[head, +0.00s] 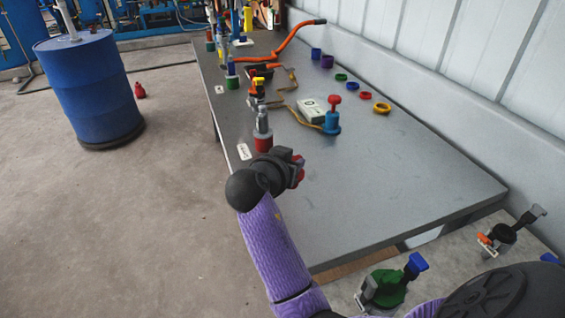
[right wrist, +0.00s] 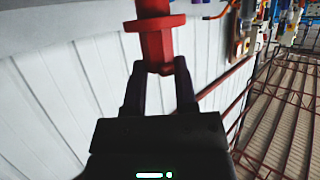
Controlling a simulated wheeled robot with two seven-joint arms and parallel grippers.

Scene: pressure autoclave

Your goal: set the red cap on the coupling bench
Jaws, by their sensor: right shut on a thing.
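My right gripper (head: 293,168) is shut on the red cap (head: 299,178), over the left side of the grey bench (head: 390,190). In the right wrist view, the red cap (right wrist: 157,45) sits between the two fingertips (right wrist: 160,80); it has a wide flange and a narrower stem below. In the head view the gripper hides most of the cap. I cannot tell its exact height above the bench top. My left gripper is not in view.
A grey-and-red fitting (head: 263,130) stands just beyond the gripper. A blue fitting with a red top (head: 333,115) and a pale box (head: 312,110) stand farther back. Several coloured rings (head: 382,108) lie near the wall. The near right bench top is clear. A blue drum (head: 90,85) stands left.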

